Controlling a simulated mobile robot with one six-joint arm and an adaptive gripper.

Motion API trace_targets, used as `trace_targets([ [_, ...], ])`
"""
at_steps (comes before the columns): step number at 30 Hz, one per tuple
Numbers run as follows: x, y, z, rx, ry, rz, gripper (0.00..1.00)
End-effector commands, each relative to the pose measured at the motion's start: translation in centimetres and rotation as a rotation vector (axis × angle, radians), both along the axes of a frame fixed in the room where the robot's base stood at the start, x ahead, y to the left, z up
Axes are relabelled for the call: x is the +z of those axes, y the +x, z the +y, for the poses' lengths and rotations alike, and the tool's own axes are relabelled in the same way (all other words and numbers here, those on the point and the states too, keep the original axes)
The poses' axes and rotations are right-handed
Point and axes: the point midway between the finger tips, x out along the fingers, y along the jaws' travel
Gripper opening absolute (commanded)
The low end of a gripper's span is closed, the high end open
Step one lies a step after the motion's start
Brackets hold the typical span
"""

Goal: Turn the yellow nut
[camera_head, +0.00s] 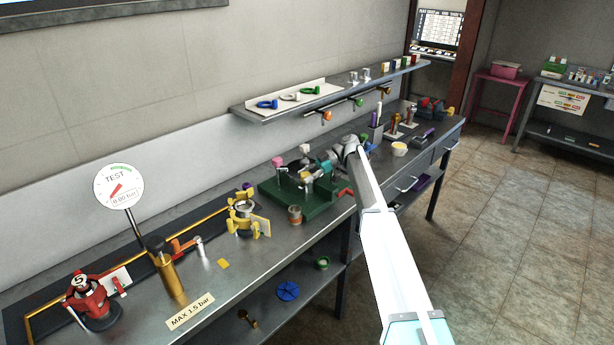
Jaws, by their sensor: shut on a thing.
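My arm reaches in from the lower right to the green fixture (290,208) on the bench. My gripper (318,166) is at the upper right part of this fixture, among its fittings, and is shut on a small part there. The fingers and the held part are too small and covered to make out; I cannot see the yellow nut clearly. The fixture also bears a pink knob (278,161), a white knob (305,149) and a red handle (347,192).
Left of the fixture stands a yellow clamp-like device (243,222). Further left are a brass cylinder (168,277), a round TEST gauge (119,186) reading 0.00 bar and a red device (88,302). A small copper-coloured cup (295,215) stands before the fixture. A wall shelf (330,95) hangs behind.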

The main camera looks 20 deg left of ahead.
Motion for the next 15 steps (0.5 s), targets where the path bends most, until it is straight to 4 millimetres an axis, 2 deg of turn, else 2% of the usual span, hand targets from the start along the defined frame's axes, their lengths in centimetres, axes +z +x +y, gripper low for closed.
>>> trace_targets([
  [15, -0.13, -0.41, 0.02, 0.046, -0.006, 0.0, 0.04],
])
